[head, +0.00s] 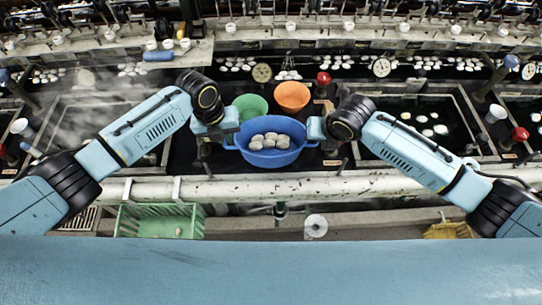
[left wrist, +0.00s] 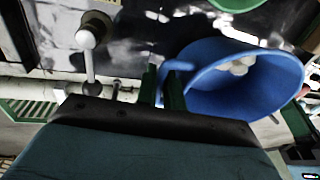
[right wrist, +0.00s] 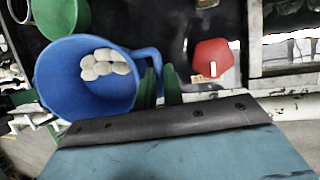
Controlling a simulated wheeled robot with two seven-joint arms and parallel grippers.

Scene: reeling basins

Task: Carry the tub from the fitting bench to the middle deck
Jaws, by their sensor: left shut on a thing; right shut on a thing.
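The blue tub (head: 270,157) holds several whitish cocoons and sits between my two grippers over the dark deck between the basins in the head view. My left gripper (head: 226,140) is shut on the tub's left handle; the left wrist view shows its green fingers (left wrist: 165,92) at the handle of the tub (left wrist: 245,85). My right gripper (head: 318,133) is shut on the right handle; its fingers (right wrist: 158,86) show beside the tub (right wrist: 85,78) in the right wrist view. The tub looks about level. Whether its base touches the deck is hidden.
A green bowl (head: 250,106) and an orange bowl (head: 292,96) stand just behind the tub. Dark water basins (head: 425,118) lie on both sides. A pale pipe (head: 240,188) runs along the front, with a green crate (head: 160,221) below it. A red-topped knob (head: 323,79) stands behind.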

